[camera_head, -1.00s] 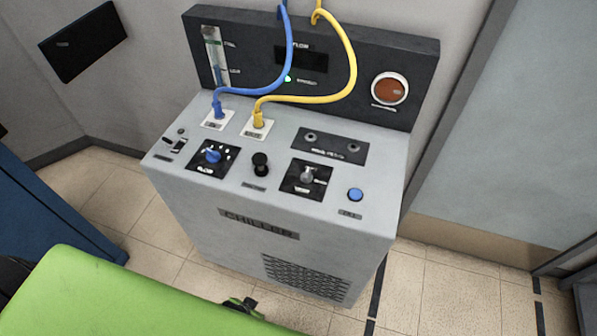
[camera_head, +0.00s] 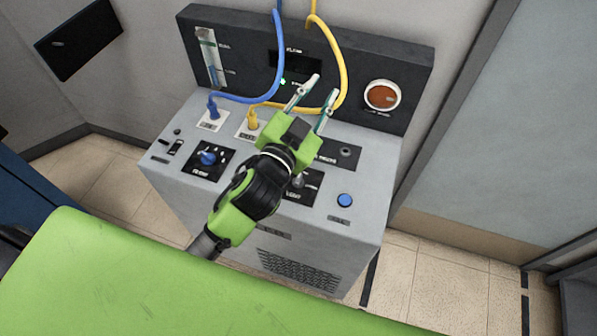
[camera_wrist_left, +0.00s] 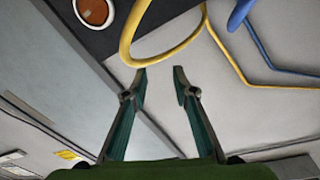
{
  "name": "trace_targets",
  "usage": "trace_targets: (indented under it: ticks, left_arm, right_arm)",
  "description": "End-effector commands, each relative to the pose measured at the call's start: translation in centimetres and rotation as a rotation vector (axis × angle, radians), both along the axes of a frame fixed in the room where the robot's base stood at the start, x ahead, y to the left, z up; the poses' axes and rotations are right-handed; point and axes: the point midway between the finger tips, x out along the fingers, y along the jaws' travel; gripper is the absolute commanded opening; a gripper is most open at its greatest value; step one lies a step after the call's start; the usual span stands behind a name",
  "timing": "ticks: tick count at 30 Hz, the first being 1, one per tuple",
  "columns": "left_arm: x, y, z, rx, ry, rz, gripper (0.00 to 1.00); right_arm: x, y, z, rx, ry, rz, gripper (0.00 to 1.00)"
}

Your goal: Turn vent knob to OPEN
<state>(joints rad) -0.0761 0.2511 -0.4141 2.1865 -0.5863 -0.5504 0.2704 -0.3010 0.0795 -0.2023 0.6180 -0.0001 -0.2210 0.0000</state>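The grey chiller (camera_head: 200,200) has several controls on its sloped top. A grey knob (camera_head: 298,182) on a dark plate (camera_head: 302,196) right of centre may be the vent knob, but its label is too small to read. The knob and plate are partly hidden behind my left gripper. My left gripper (camera_head: 325,85) is open and empty, above the chiller top, with its fingers pointing up toward the back panel, past the knob. In the left wrist view the two fingertips (camera_wrist_left: 160,70) are apart with nothing between them. My right gripper is not in view.
A blue hose (camera_head: 268,85) and a yellow hose (camera_head: 342,60) loop close to the fingers. A blue knob (camera_head: 208,157) sits left and a blue button (camera_head: 344,200) right. The back panel (camera_head: 405,65) carries a round gauge (camera_head: 382,96).

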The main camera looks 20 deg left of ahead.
Motion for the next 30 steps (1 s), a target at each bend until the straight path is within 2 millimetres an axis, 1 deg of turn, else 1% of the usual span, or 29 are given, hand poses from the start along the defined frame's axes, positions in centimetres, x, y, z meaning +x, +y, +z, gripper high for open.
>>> trace_targets:
  ticks: [1, 2, 3, 5, 6, 7, 8, 9, 11, 12, 13, 14, 15, 17, 18, 20, 21, 23, 24, 26, 27, 30]
  left_arm:
    - [0.7, -2.7, 3.8, 0.044, -0.141, -0.082, 0.26]
    - [0.6, -4.4, 5.7, 0.071, -0.220, -0.136, 0.26]
    - [0.2, -6.8, 8.1, 0.112, -0.323, -0.213, 0.26]
    - [-1.0, -10.5, 10.8, 0.181, -0.465, -0.338, 0.26]
    - [-2.1, -13.0, 12.0, 0.233, -0.550, -0.428, 0.26]
    - [-3.1, -14.8, 12.6, 0.276, -0.608, -0.497, 0.26]
    - [-4.1, -16.5, 13.0, 0.322, -0.662, -0.568, 0.26]
    - [-5.6, -18.7, 12.8, 0.389, -0.724, -0.667, 0.26]
    - [-7.8, -21.5, 11.8, 0.498, -0.802, -0.820, 0.26]
    - [-9.2, -22.9, 10.5, 0.579, -0.838, -0.924, 0.26]
    - [-10.1, -23.8, 9.3, 0.643, -0.858, -1.002, 0.26]
    - [-10.9, -24.4, 7.8, 0.709, -0.871, -1.081, 0.26]
    - [-11.7, -24.8, 5.7, 0.805, -0.876, -1.183, 0.26]
    - [-12.4, -24.5, 2.0, 0.955, -0.855, -1.335, 0.26]
    - [-12.4, -23.7, -0.6, 1.061, -0.821, -1.431, 0.26]
    - [-11.9, -21.5, -4.2, 1.224, -0.740, -1.564, 0.26]
    - [-11.3, -19.4, -6.5, 1.335, -0.665, -1.642, 0.26]
    - [-10.0, -15.8, -9.1, 1.490, -0.530, -1.739, 0.26]
    - [-9.0, -13.1, -10.4, 1.586, -0.429, -1.788, 0.26]
    - [-7.5, -9.2, -11.6, 1.709, -0.274, -1.840, 0.26]
    - [-6.6, -6.6, -12.1, 1.779, -0.170, -1.862, 0.26]
    - [-5.0, -1.4, -12.2, 1.902, 0.051, -1.886, 0.26]
  right_arm:
    - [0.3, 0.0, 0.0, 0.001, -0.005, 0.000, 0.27]
    - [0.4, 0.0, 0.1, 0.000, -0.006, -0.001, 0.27]
    - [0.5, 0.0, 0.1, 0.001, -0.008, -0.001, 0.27]
    - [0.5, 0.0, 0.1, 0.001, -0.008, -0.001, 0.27]
    - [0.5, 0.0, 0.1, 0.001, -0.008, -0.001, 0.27]
    - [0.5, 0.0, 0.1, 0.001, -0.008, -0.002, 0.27]
    - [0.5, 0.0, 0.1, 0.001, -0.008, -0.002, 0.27]
    - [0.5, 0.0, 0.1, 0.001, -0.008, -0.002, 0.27]
    - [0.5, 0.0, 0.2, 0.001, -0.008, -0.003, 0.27]
    - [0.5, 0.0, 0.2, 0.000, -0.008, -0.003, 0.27]
    - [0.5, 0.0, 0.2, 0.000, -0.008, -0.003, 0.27]
    - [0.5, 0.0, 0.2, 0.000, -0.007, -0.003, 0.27]
    - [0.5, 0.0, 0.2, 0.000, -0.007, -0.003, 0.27]
    - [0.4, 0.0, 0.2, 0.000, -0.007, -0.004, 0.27]
    - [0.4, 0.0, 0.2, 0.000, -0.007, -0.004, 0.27]
    - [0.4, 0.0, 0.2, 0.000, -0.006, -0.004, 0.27]
    - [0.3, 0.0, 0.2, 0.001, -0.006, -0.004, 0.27]
    - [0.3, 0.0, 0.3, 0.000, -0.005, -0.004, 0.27]
    - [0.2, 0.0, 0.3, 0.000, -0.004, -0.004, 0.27]
    - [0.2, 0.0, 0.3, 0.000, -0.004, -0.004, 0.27]
    - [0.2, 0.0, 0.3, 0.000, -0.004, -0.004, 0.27]
    - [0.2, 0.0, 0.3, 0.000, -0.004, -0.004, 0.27]
